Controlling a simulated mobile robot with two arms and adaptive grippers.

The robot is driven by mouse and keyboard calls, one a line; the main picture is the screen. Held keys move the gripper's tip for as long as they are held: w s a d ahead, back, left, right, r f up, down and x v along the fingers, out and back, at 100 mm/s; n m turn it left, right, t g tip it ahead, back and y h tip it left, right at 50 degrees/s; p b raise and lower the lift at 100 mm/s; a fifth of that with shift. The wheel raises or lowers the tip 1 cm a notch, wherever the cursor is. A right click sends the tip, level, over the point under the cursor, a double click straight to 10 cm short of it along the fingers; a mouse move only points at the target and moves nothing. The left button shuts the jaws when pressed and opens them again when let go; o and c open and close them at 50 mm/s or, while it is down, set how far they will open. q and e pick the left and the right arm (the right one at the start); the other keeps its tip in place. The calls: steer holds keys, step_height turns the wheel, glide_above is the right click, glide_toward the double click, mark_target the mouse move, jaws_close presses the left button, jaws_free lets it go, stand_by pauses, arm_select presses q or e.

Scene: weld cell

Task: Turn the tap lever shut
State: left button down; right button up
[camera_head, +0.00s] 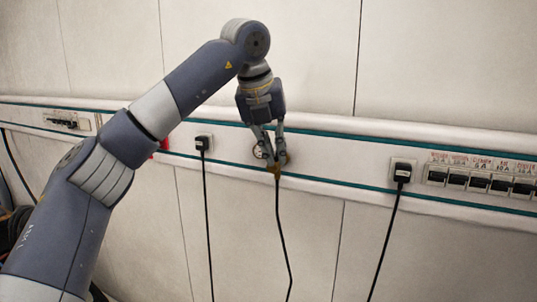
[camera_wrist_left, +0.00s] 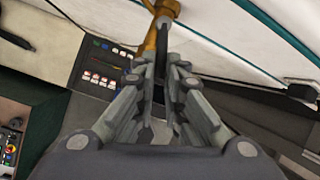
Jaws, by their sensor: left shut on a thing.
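The brass tap (camera_head: 276,170) is on the white wall rail, with a black hose or cable hanging from it. It also shows at the top of the left wrist view (camera_wrist_left: 163,12). My left gripper (camera_head: 270,146) points down at the tap from above, its fingers in front of the rail. In the left wrist view the fingers (camera_wrist_left: 160,84) are closed in around a thin dark piece just below the brass body, apparently the tap lever. The fingers hide most of it, so its exact angle is unclear. My right gripper is in neither view.
A round gauge (camera_head: 258,151) sits right beside the fingers. Plugs with black cables sit in a left socket (camera_head: 203,143) and a right socket (camera_head: 402,171). A row of black switches (camera_head: 480,182) is at far right. The wall above the rail is clear.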

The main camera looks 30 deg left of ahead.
arm_select(q)
steer(key=shift+w+d+r+n+g+y+p, duration=0.1)
steer(key=shift+w+d+n+g+y+p, duration=0.55)
steer(key=shift+n, duration=1.6)
steer(key=shift+w+d+f+n+g+y+p, duration=0.1)
steer(key=shift+w+d+n+g+y, duration=0.2)
steer(key=shift+w+d+n+y, duration=1.35)
steer(key=shift+w+a+r+n+g+p, duration=0.1)
steer(key=shift+w+n+g+p, duration=0.35)
steer(key=shift+n, duration=2.35)
steer(key=shift+d, duration=0.1)
steer(key=shift+w+n, duration=0.25)
steer(key=shift+n, duration=0.35)
steer(key=c, duration=1.7)
jaws_free()
